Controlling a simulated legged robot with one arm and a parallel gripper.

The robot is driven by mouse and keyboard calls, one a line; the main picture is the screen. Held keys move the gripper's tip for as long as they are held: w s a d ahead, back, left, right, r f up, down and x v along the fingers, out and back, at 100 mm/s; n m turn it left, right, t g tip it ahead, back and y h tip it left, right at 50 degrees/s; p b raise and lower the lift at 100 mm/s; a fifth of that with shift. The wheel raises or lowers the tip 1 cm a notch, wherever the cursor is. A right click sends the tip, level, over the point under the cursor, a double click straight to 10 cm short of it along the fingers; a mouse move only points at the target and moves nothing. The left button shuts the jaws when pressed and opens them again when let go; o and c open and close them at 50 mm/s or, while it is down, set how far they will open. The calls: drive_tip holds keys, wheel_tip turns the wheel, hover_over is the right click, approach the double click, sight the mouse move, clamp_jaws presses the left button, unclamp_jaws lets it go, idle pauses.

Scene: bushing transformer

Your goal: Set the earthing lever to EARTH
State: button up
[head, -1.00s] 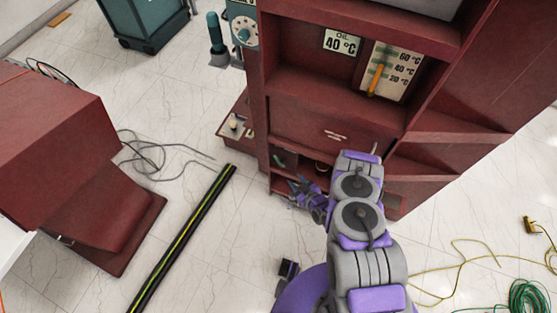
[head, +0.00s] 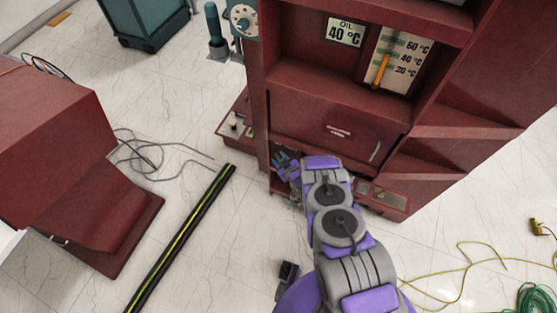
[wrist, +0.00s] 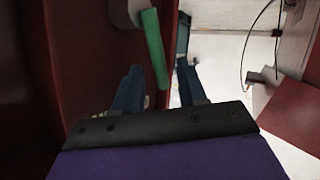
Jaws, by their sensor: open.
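The earthing lever shows in the wrist view as a green bar (wrist: 153,45) on a pale round hub (wrist: 125,12), against a dark red panel. Its lower end lies between the two blue fingers of my open gripper (wrist: 161,68) in the picture, closer to the left finger. I cannot tell whether a finger touches it. In the head view my gripper (head: 281,160) is at the low opening of the red transformer cabinet (head: 285,120). The lever is not clearly visible there, and I cannot read an EARTH mark.
A black bar with a yellow-green stripe (head: 190,225) lies on the floor to the left. A red unit (head: 60,140) stands at far left, with grey cables (head: 150,155) nearby. Yellow cable (head: 470,262) and a green coil (head: 535,297) lie at right.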

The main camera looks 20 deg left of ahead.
drive_tip(key=shift+w+a+f, duration=0.15)
drive_tip(key=shift+w+a, duration=0.05)
drive_tip(key=shift+a, duration=0.1)
clamp_jaws()
idle(0.6)
